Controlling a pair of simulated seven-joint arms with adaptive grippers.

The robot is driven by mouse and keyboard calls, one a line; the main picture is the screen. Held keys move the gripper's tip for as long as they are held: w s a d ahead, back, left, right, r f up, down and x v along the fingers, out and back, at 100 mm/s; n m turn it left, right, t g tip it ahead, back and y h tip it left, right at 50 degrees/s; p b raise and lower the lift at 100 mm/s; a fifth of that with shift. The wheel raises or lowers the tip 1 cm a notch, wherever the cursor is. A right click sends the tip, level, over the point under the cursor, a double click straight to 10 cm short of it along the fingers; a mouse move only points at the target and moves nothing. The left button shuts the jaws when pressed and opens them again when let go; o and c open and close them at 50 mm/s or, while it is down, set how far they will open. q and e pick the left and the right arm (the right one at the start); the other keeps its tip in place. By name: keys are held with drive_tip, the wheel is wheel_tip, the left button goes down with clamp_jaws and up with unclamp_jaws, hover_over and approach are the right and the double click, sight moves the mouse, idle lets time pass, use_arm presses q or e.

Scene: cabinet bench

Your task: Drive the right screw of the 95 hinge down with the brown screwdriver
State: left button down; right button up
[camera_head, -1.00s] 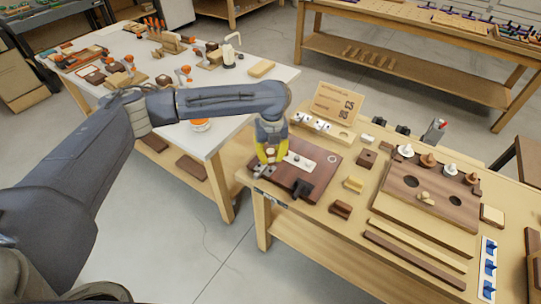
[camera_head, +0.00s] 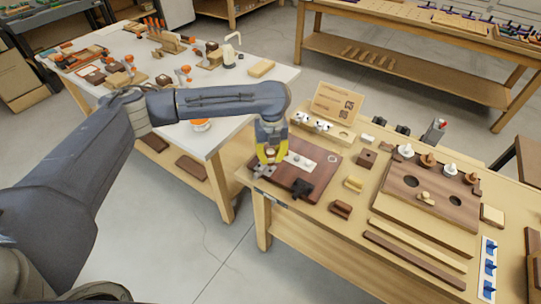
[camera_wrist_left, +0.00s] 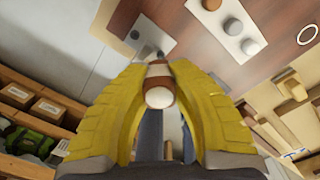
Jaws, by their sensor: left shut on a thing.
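My left gripper (camera_head: 268,158) is shut on the brown screwdriver and points down over the left end of the brown board (camera_head: 318,178). In the left wrist view the screwdriver (camera_wrist_left: 158,72) sits between the yellow fingers, its pale butt end facing the camera. Its tip is mostly hidden, over or near a grey metal hinge plate (camera_wrist_left: 141,33). That plate also shows in the head view (camera_head: 263,171). A white plate with round knobs (camera_head: 301,161) and a black hinge-like piece (camera_head: 301,188) lie on the same board. I cannot read which hinge is 95. My right gripper is not in view.
A sign card (camera_head: 336,104) stands behind the board. Small wooden blocks (camera_head: 341,209) lie to its right, with a larger board with dark holes (camera_head: 430,195) beyond. The bench edge is close in front of the gripper. A white table (camera_head: 225,100) stands at left.

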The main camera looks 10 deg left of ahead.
use_arm(q)
drive_tip(key=shift+f, duration=0.3)
idle(0.5)
drive_tip(key=m, duration=1)
drive_tip(key=shift+f, duration=0.1)
drive_tip(key=m, duration=0.5)
drive_tip(key=shift+m, duration=0.3)
drive_tip(key=m, duration=0.6)
